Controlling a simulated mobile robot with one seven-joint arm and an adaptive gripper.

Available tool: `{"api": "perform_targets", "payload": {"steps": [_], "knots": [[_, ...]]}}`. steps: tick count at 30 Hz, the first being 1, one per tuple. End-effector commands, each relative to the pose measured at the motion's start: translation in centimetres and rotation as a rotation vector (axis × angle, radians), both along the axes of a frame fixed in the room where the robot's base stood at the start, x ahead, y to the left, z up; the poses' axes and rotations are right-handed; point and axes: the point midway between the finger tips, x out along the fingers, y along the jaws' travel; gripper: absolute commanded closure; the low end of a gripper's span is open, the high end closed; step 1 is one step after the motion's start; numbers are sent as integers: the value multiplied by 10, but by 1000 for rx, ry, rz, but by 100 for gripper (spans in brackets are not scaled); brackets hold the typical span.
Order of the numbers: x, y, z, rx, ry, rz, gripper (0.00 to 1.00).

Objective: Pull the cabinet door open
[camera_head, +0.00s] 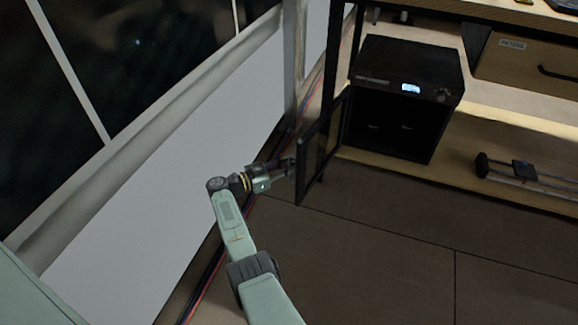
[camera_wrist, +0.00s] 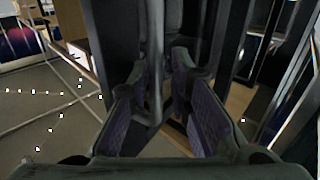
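The cabinet (camera_head: 437,92) is a black box with a small lit display on its top front, standing on the low wooden shelf. Its dark framed door (camera_head: 318,150) stands swung wide open on the left side, and the dark interior shows. My gripper (camera_head: 290,166) is at the door's outer face. In the wrist view, the fingers of my gripper (camera_wrist: 160,95) are apart, on either side of a dark vertical handle bar (camera_wrist: 155,65). The bar lies close to the left finger, with a narrow gap on the right; contact is unclear.
A white wall panel (camera_head: 150,190) under dark windows runs close along the left of my arm. Cables (camera_head: 205,280) lie along its foot. A wooden drawer (camera_head: 530,65) and a rail-like device (camera_head: 525,172) are at right. The floor (camera_head: 400,240) before the cabinet is clear.

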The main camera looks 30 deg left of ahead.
Motion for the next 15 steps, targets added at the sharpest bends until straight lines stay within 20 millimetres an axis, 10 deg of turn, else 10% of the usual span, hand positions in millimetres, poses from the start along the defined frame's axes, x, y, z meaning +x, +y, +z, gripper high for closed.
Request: {"api": "perform_targets", "payload": {"steps": [15], "knots": [[-57,42,0,1,1,4,82]]}}
